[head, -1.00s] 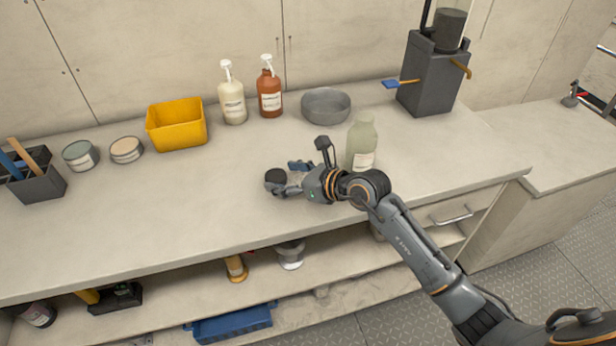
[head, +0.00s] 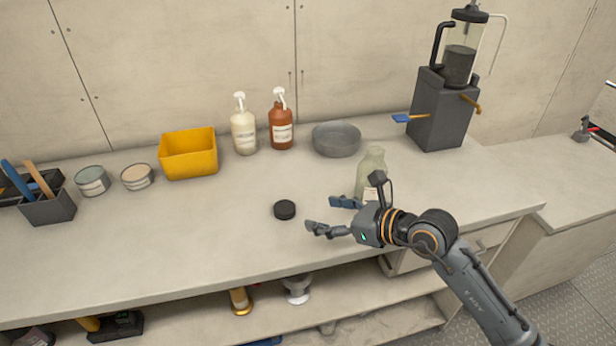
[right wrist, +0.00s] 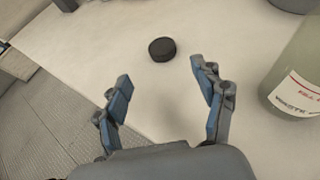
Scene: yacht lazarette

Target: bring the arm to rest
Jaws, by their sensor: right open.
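My right gripper (head: 328,215) is open and empty above the counter, near its front edge. It points left in the head view, and its two fingers also show in the right wrist view (right wrist: 163,98). A black round lid (head: 284,210) lies flat on the counter, just beyond the fingertips and apart from them. The lid shows in the right wrist view (right wrist: 162,49), ahead of the open fingers. A pale green bottle (head: 371,165) without a cap stands upright behind the gripper, partly hidden by it. My left gripper does not show.
A yellow bin (head: 188,153), a white pump bottle (head: 243,130), a brown pump bottle (head: 281,125) and a grey bowl (head: 336,139) line the back of the counter (head: 180,240). A dark dispenser machine (head: 440,110) stands at right. The left front of the counter is clear.

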